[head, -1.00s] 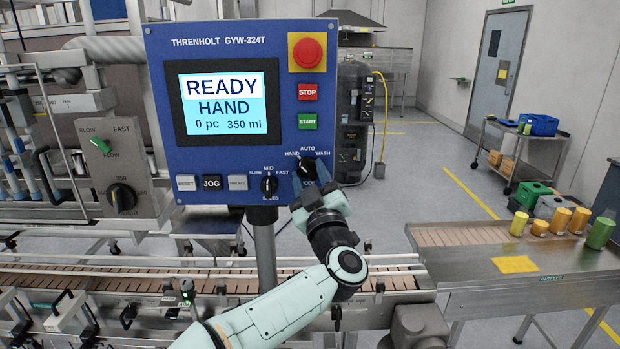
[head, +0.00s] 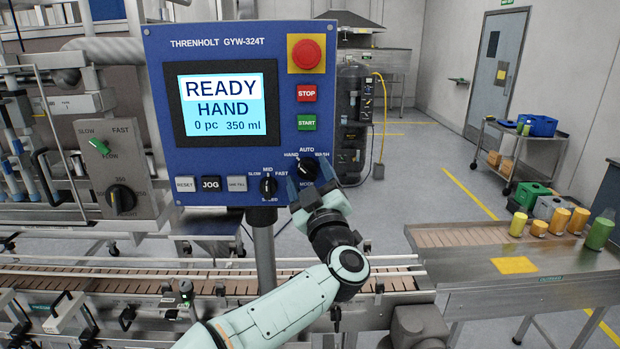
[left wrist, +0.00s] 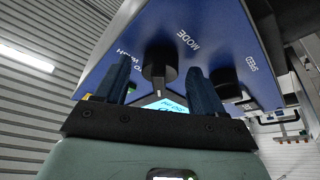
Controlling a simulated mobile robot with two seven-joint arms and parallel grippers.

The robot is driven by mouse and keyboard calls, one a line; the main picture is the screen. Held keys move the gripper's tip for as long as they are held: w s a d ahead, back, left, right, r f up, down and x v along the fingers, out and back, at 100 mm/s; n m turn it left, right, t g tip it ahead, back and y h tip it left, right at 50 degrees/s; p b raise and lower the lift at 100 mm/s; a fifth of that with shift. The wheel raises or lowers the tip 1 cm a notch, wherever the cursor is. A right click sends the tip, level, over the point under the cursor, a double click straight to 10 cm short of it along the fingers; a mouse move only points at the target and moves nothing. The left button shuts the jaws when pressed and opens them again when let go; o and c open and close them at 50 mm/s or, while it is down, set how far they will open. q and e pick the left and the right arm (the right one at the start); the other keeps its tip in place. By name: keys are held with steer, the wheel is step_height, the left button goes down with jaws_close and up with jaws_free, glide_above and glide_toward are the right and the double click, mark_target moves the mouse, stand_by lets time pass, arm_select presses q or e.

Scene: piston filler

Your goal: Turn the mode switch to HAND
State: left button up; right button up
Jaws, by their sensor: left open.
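The mode switch (head: 308,168) is a black knob at the lower right of the blue control panel (head: 225,60), with HAND, AUTO and WASH lettered around it. The panel's screen (head: 222,104) reads READY, HAND, 0 pc, 350 ml. My left gripper (head: 308,188) is open just below and in front of the knob. In the left wrist view the knob (left wrist: 160,62) shows between the two blue fingers (left wrist: 160,88), with a gap on each side. The exact direction of the knob's pointer is hard to tell. My right gripper is not in view.
The red emergency button (head: 307,53) and green START button (head: 307,122) are above. A conveyor (head: 130,280) runs below the panel.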

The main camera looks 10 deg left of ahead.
arm_select(q)
steer(key=b+v, duration=0.4)
steer(key=v, duration=0.9)
steer(key=shift+s, duration=0.2)
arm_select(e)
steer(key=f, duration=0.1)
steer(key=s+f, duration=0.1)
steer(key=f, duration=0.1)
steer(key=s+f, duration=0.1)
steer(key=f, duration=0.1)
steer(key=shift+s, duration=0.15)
